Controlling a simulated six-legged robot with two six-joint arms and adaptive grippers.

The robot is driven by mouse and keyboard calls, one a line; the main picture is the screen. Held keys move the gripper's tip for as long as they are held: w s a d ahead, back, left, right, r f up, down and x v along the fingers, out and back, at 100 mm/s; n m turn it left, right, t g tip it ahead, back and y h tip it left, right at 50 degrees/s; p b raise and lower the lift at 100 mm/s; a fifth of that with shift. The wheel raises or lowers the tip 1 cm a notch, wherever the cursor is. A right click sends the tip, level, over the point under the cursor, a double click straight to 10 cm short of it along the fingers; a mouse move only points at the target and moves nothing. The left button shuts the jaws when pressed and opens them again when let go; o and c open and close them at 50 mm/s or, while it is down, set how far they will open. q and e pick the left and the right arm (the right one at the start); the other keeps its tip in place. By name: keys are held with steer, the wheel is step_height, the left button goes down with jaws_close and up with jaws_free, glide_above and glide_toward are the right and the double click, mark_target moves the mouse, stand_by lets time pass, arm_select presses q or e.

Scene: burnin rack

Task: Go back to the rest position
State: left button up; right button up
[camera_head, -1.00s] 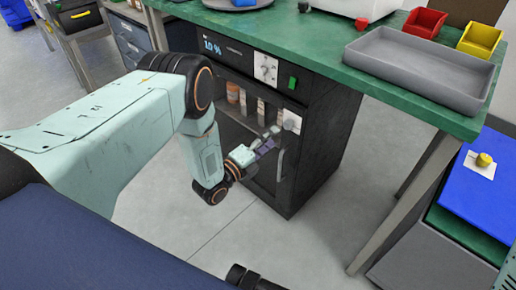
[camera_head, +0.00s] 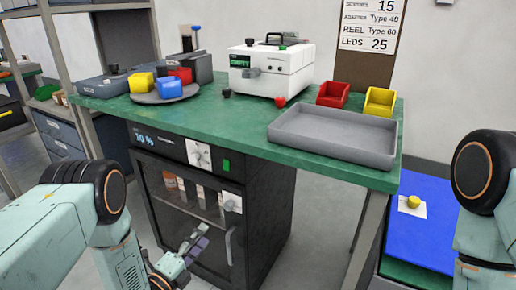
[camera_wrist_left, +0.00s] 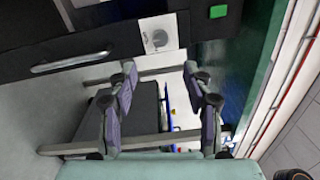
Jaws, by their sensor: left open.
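My left gripper (camera_head: 192,245) is in front of the glass door of a black cabinet (camera_head: 268,215) under the green bench. In the left wrist view its two fingers (camera_wrist_left: 162,108) stand wide apart with nothing between them. In the head view it appears near the door handle (camera_head: 229,246), but I cannot tell the gap between them. The cabinet door looks shut, with several bottles and boxes behind the glass. Part of my right arm (camera_head: 480,190) shows at the right edge of the head view; its gripper is out of frame.
The green bench (camera_head: 240,135) carries a grey tray (camera_head: 335,135), red and yellow bins, a white device (camera_head: 272,70) and a round plate of coloured blocks. A blue surface (camera_head: 420,225) with a yellow knob (camera_head: 413,202) lies at lower right. A bench leg (camera_head: 368,235) stands right of the cabinet.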

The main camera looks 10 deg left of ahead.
arm_select(q)
steer(key=s+f+n+g+y, duration=0.4)
steer(key=s+f+n+g, duration=0.5)
steer(key=s+f+n, duration=0.6)
steer(key=s+r+n+g+y+p, duration=0.1)
steer(key=s+r+n+g+p, duration=0.15)
steer(key=s+n+g, duration=0.8)
steer(key=s+r+m+t+y+p, duration=0.1)
steer(key=s+r+t, duration=0.1)
steer(key=s+r, duration=0.5)
steer(key=s, duration=0.3)
steer(key=shift+s+d+r+p, duration=0.2)
steer(key=shift+s+r+p, duration=0.1)
steer(key=shift+r, duration=0.1)
steer(key=shift+m, duration=0.25)
